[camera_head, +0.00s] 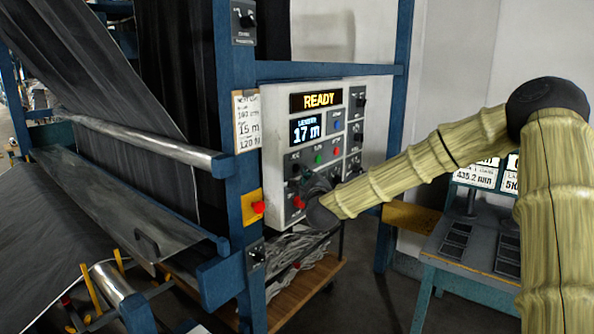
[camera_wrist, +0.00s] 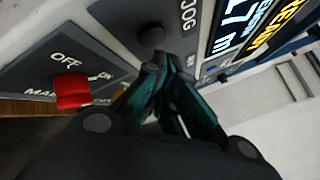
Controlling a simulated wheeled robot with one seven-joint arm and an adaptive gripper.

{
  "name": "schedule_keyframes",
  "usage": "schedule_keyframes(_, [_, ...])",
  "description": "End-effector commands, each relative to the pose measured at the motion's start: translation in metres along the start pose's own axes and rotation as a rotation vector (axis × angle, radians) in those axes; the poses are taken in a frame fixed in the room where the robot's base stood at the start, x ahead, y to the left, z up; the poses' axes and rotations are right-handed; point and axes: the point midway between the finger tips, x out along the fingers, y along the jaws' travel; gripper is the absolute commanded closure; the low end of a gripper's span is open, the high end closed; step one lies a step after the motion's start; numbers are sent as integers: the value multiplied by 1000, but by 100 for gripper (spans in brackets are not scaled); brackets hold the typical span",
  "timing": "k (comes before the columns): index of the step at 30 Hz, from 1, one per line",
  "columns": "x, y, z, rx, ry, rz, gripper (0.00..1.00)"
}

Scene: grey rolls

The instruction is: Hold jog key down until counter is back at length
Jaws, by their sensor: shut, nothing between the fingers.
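The control panel (camera_head: 274,145) shows READY on its upper display (camera_head: 318,101). The length counter (camera_head: 307,131) reads 17 m. The jog key (camera_wrist: 152,35) is a round black button beside the JOG label in the wrist view. My gripper (camera_wrist: 162,68) is shut and empty, its fingertips close to the jog key. I cannot tell whether they touch it. In the head view my gripper (camera_head: 316,186) is dark and small in front of the lower panel. It and my arm hide part of the panel there.
A red main switch (camera_wrist: 72,93) sits beside the jog plate. A card (camera_head: 247,121) left of the panel reads 15 m. A red button on a yellow box (camera_head: 251,208) is on the blue post. Dark fabric and a roller (camera_head: 140,140) lie left. A bench (camera_head: 475,245) stands right.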

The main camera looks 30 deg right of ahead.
Motion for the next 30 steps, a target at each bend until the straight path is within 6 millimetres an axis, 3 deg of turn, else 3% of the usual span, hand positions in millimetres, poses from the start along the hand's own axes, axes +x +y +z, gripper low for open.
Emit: schedule_keyframes(30, [6,5,5,0,0,0,100])
